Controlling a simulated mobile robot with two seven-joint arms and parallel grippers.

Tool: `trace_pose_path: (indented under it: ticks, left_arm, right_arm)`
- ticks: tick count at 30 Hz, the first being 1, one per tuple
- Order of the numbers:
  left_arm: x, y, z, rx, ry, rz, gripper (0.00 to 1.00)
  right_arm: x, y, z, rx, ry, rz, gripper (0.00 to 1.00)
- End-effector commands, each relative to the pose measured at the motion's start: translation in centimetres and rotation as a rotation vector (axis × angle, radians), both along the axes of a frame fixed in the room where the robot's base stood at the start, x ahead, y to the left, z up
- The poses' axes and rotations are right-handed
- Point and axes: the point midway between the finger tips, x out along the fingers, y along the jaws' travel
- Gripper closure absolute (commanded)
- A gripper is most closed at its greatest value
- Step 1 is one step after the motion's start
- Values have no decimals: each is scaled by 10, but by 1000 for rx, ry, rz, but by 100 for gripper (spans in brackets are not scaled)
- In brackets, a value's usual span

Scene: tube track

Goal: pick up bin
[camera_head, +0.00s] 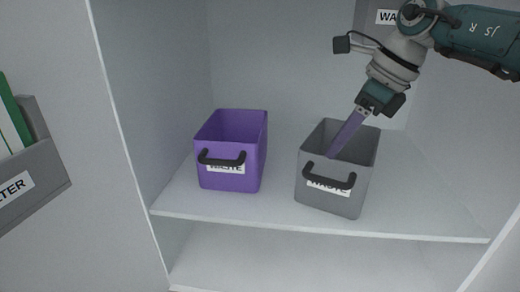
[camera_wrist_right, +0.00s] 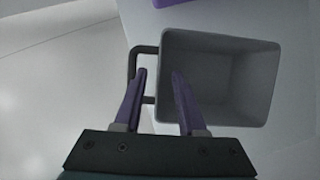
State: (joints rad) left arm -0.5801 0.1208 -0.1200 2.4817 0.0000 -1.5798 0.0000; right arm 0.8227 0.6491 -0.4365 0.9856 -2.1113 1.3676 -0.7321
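A grey bin (camera_head: 335,200) with a black front handle (camera_head: 329,179) and a white WASTE label stands upright on the shelf, right of centre. A purple bin (camera_head: 230,170) with a like handle and label stands to its left. My right gripper (camera_head: 332,154) comes down from the upper right with its purple fingers at the grey bin's front rim. In the right wrist view the fingers (camera_wrist_right: 158,73) are apart, one over the bin's opening and one over the handle side, with the front wall between them. Contact cannot be told. My left gripper is not in view.
Both bins stand on a light grey shelf (camera_head: 270,215) inside a cabinet with side walls. A gap lies between the bins. A grey holder (camera_head: 30,185) with green and white items hangs on the left panel. A lower shelf (camera_head: 300,268) is empty where seen.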

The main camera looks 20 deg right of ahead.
Motion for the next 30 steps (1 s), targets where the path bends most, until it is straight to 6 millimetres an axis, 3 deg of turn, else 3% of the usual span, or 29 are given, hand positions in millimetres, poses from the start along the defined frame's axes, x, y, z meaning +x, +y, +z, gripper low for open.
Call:
trace_pose_path:
  ticks: [16, 27, 30]
  left_arm:
    - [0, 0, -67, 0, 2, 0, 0]
    - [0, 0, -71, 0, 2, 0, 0]
    - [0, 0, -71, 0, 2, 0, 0]
  right_arm:
    - [10, 7, -69, -10, 19, -1, 60]
    - [14, 10, -72, -12, 18, 1, 60]
    - [14, 10, -72, -13, 19, 1, 70]
